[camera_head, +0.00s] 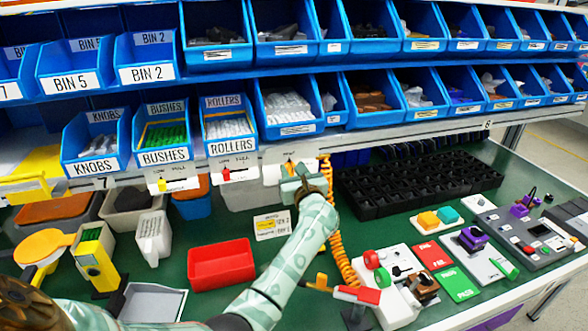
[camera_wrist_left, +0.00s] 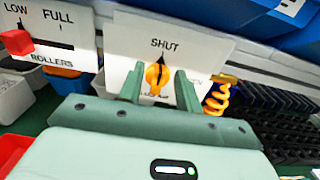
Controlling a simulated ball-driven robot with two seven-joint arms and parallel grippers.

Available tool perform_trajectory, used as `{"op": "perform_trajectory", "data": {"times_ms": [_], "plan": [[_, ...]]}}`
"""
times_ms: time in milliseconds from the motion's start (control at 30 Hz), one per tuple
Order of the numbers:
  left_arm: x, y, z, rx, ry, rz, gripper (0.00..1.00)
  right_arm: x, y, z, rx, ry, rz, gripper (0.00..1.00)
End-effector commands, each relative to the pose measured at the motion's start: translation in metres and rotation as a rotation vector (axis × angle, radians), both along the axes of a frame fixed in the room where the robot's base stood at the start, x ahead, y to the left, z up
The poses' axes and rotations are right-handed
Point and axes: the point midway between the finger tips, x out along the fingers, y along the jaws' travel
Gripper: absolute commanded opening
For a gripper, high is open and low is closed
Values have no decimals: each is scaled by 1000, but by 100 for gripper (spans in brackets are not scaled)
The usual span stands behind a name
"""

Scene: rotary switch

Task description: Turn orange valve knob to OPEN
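The orange valve knob (camera_wrist_left: 158,79) is on a white panel (camera_wrist_left: 205,52) in the left wrist view. Its dark pointer mark stands nearly upright, under the word SHUT. Lettering beside and below the knob is partly hidden, and I cannot read OPEN. My left gripper (camera_wrist_left: 160,72) is open, with one green finger on each side of the knob and a small gap visible at both sides. In the head view my left gripper (camera_head: 294,178) is at the panel under the lower shelf and covers most of the knob. My right gripper is not in view.
A panel with a red slider (camera_wrist_left: 18,42) marked LOW and FULL is left of the knob. A coiled orange hose (camera_head: 328,215) hangs close to the right of my gripper. A red bin (camera_head: 221,263) and black tray (camera_head: 420,180) are on the green bench. Blue bins are above.

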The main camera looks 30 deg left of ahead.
Motion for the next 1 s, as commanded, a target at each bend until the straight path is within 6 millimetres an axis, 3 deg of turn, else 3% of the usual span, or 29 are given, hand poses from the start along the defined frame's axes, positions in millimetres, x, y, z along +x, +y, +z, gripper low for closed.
{"op": "perform_trajectory", "data": {"times_ms": [67,200,667,1000], "plan": [[0,0,0,0,0,0,35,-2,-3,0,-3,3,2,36],[0,0,0,0,0,0,0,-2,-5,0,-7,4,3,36],[1,-1,1,40,48,0,0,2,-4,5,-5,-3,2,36],[3,-3,1,203,241,-1,0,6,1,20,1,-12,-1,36]]}}
